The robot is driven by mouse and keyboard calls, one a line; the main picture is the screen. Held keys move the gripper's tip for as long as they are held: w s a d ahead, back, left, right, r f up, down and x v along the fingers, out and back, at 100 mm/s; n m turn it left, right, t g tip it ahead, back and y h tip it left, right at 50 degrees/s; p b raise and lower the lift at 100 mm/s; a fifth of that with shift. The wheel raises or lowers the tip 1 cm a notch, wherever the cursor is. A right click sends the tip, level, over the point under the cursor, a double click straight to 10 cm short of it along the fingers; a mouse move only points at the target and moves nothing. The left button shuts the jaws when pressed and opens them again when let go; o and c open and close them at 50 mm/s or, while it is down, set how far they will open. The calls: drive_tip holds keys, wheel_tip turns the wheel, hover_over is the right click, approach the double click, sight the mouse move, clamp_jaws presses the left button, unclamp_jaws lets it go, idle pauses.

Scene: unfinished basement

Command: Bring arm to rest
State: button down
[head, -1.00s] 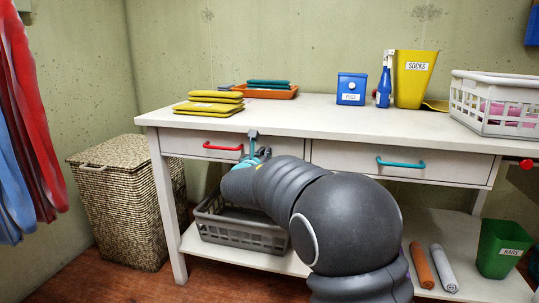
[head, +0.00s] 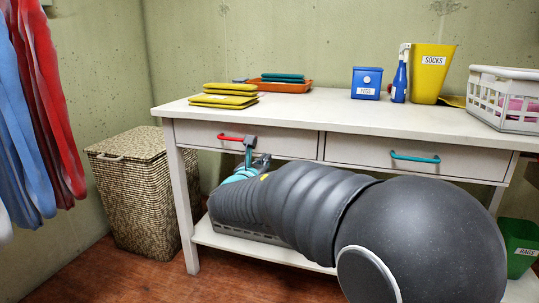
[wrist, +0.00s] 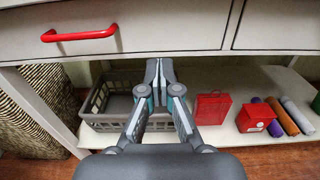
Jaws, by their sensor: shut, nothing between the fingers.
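My gripper (wrist: 158,75) is shut and empty in the wrist view, its fingertips together in front of the table's lower shelf. In the head view my gripper (head: 249,145) shows small in front of the left drawer, near its red handle (head: 236,138). The handle also shows at the upper left of the wrist view (wrist: 79,34), apart from the fingers. My dark grey arm reaches across the lower right of the head view and hides much of the lower shelf. Both drawers look closed.
A grey basket (wrist: 112,101), a red box (wrist: 254,117) and several rolls lie on the lower shelf. A wicker hamper (head: 135,190) stands left of the table (head: 300,114). Yellow cloths (head: 222,100), an orange tray (head: 285,87) and a white basket (head: 488,107) are on top.

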drive_tip(key=s+d+f+m+g+h, duration=0.1)
drive_tip(key=s+d+f+m+g, duration=0.4)
drive_tip(key=s+f+m, duration=0.35)
drive_tip(key=s+d+f+m+g+p, duration=0.2)
drive_tip(key=s+d+f+m+g, duration=0.35)
drive_tip(key=s+d+m, duration=0.35)
drive_tip(key=s+d+r+m+g+y+p, duration=0.1)
drive_tip(key=s+r+m+g+y+p, duration=0.15)
drive_tip(key=s+m, duration=0.45)
drive_tip(key=s+d+r+m+g+y+p, duration=0.1)
drive_tip(key=s+m+y+p, duration=0.2)
drive_tip(key=s, duration=0.6)
drive_tip(key=s+d+r+m+t+p, duration=0.2)
drive_tip(key=s+d+r+m, duration=0.1)
drive_tip(key=s+r+m, duration=0.2)
wheel_tip(320, 180, up, 2)
drive_tip(key=shift+d+r+p, duration=0.2)
drive_tip(key=shift+d+p, duration=0.05)
drive_tip(key=shift+p, duration=0.05)
drive_tip(key=shift+y, duration=0.25)
